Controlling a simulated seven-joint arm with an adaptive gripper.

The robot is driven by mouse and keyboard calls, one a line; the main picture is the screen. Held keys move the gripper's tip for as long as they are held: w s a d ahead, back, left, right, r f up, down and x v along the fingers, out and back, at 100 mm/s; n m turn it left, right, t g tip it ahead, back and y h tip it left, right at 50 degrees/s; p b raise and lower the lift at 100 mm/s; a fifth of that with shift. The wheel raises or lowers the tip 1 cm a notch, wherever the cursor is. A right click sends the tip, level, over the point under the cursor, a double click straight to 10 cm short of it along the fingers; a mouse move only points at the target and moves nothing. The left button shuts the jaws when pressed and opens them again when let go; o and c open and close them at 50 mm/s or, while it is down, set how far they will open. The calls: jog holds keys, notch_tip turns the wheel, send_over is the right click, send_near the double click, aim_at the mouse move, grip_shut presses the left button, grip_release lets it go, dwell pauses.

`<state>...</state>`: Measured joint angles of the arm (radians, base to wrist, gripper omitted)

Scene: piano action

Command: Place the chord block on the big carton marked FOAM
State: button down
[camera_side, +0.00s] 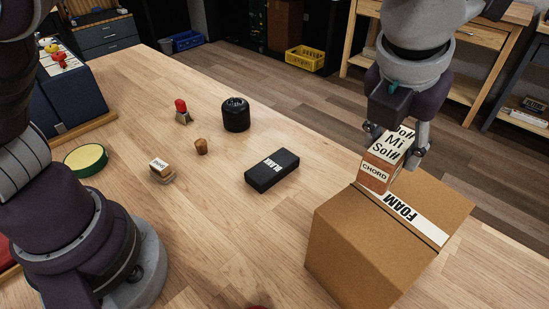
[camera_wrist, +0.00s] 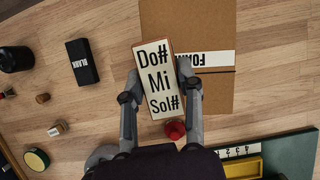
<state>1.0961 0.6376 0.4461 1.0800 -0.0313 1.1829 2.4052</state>
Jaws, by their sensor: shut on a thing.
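The chord block (camera_side: 376,175), a wooden block with a white top reading "Do# Mi Sol#" and an orange front label "CHORD", is in my gripper (camera_side: 396,148). My gripper is shut on its sides. The big carton (camera_side: 345,241), brown with a white FOAM strip, stands below it at the table's right side. In the side view the block is over the carton's far left part; whether it touches the top cannot be told. In the wrist view the block (camera_wrist: 158,79) overlaps the left edge of the carton (camera_wrist: 190,22), between my fingers (camera_wrist: 157,92).
A black BLANK block (camera_side: 272,171), a black cylinder (camera_side: 236,114), a small cork (camera_side: 201,146), a stamp (camera_side: 162,170) and a red-topped piece (camera_side: 181,110) stand left of the carton. A red knob (camera_wrist: 175,130) lies near the carton in the wrist view.

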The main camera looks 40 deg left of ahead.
aim_at(386, 170)
jog(key=shift+w+d+f, duration=0.15)
jog(key=shift+f, duration=1.65)
jog(key=shift+f, duration=0.15)
jog(key=c, duration=0.7)
grip_release()
jog(key=shift+c, duration=0.2)
